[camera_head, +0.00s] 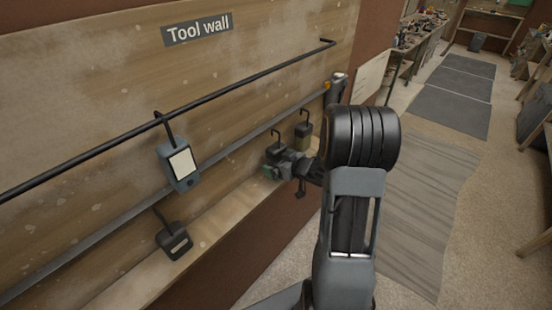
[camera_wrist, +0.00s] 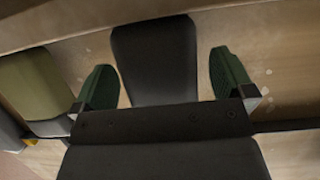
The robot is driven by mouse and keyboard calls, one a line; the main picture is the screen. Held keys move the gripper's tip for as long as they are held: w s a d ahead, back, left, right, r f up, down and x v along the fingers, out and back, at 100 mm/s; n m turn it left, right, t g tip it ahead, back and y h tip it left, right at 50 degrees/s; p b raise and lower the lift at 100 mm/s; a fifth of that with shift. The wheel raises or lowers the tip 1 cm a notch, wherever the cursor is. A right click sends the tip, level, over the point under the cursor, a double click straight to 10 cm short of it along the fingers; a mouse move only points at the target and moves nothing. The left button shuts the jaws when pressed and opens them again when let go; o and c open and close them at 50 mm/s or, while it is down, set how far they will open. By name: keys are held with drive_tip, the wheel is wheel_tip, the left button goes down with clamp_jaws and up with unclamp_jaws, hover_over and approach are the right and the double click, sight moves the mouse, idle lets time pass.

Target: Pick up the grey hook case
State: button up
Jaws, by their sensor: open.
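A dark grey hook case (camera_wrist: 155,50) stands between the two green fingertips of my open gripper (camera_wrist: 163,80) in the wrist view. It is likely the grey hook case. In the head view the same dark case (camera_head: 276,151), with a thin black hook on top, sits on the ledge just behind my gripper (camera_head: 280,170). My gripper partly hides its lower part. The right finger shows a small gap to the case; I cannot tell whether the left one touches it.
An olive hook case (camera_head: 303,137) stands close by on the right, also left in the wrist view (camera_wrist: 38,88). A blue-grey case (camera_head: 178,165) hangs from the black rail (camera_head: 230,85). Another dark hook case (camera_head: 174,241) is at lower left. The ledge (camera_head: 222,212) between is clear.

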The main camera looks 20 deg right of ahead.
drive_tip(key=shift+w+a+f, duration=0.2)
drive_tip(key=shift+w+f, duration=0.05)
drive_tip(key=shift+w, duration=0.25)
drive_tip(key=shift+c, duration=0.2)
drive_tip(key=c, duration=1.1)
